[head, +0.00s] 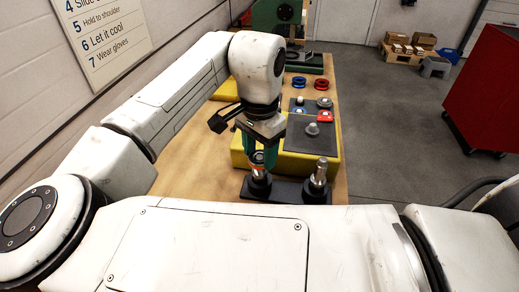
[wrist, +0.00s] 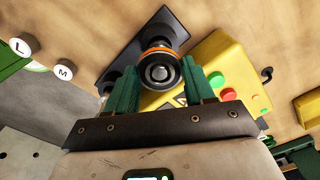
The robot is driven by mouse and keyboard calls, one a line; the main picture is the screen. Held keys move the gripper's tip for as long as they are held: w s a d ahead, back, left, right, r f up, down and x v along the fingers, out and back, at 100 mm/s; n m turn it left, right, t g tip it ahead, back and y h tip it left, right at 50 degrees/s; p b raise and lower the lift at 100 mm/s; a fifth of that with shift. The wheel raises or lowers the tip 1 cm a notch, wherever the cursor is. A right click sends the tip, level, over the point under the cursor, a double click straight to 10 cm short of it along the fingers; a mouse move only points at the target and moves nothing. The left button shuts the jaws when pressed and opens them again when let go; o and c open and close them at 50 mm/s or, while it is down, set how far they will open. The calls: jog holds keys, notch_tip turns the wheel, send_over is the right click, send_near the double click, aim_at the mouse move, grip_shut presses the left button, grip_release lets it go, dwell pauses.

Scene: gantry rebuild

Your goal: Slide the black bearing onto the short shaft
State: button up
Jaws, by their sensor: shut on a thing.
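My gripper (head: 258,153) points down over the left post of a dark base plate. In the wrist view its green fingers (wrist: 163,82) stand either side of a round dark bearing (wrist: 160,68) with a pale metal centre, and are shut on it. An orange band shows around the bearing's far side. In the head view an orange-tinted part of the left shaft (head: 258,171) shows just under the fingers, above a black collar. Whether the bearing is around this shaft or only above it, I cannot tell. The right shaft (head: 320,174) is bare silver and upright.
The dark base plate (head: 289,190) sits on the wooden bench's near part. A yellow box (head: 240,158) and grey mat (head: 318,142) are behind it. Blue rings (head: 299,82) and red rings (head: 321,84) lie further back. A green machine (head: 264,14) stands at the far end.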

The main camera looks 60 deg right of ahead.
jog(key=o, duration=1.3)
notch_tip(320, 180, up, 11)
jog(key=shift+s+f, duration=0.1)
jog(key=shift+f, duration=0.1)
dwell(0.3)
